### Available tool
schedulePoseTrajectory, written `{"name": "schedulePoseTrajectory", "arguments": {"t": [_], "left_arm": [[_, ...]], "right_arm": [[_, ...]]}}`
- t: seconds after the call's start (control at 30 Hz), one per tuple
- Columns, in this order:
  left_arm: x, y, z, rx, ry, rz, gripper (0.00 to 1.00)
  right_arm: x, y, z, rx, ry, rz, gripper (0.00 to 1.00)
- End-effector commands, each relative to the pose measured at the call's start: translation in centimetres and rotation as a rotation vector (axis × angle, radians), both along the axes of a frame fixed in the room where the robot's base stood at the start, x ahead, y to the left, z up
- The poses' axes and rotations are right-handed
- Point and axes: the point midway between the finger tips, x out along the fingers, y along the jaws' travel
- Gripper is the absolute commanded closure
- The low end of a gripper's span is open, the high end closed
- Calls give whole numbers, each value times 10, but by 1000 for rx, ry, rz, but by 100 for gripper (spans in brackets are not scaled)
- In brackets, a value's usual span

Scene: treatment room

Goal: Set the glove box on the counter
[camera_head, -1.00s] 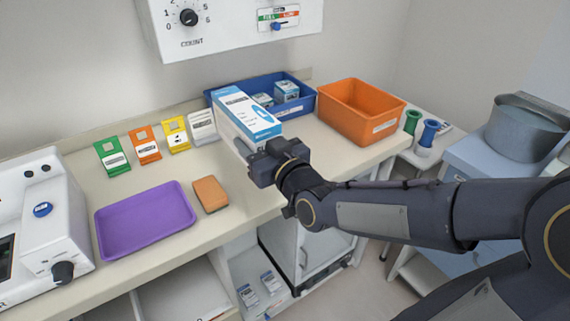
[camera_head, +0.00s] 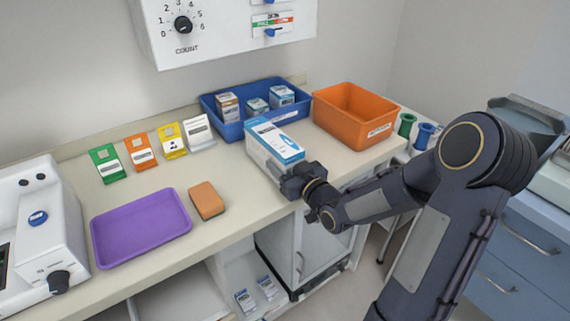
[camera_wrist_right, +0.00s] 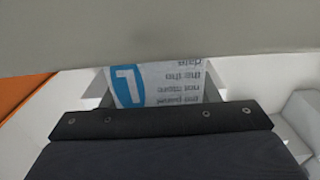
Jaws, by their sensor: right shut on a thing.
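The glove box (camera_head: 274,142) is a white and blue carton at the counter's front right, in front of the blue bin. My right gripper (camera_head: 292,178) is shut on its near end. In the right wrist view the box's printed face (camera_wrist_right: 155,84) fills the space between the fingers. The box looks level and low over the counter (camera_head: 240,195); I cannot tell whether its underside touches the top. My left gripper is not in view.
A blue bin (camera_head: 222,127) with small boxes and an orange bin (camera_head: 352,128) stand behind and to the right. An orange sponge (camera_head: 207,200), a purple tray (camera_head: 140,228) and several coloured cards (camera_head: 139,151) lie left. A wall panel (camera_head: 230,30) hangs above.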

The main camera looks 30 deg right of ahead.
Motion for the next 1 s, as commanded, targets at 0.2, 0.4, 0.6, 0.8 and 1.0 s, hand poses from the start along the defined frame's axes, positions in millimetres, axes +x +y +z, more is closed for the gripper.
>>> {"name": "schedulePoseTrajectory", "arguments": {"t": [0.2,0.4,0.6,0.8,1.0], "left_arm": [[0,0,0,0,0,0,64],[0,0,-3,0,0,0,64],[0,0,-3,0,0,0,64],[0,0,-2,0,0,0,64],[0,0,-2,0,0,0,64]], "right_arm": [[0,0,1,-2,-5,0,79],[0,0,-2,-1,-1,-1,40],[0,0,-2,-1,-1,-1,24],[0,0,-1,-1,-1,-1,24],[-15,-2,0,-4,-1,-4,24]]}}
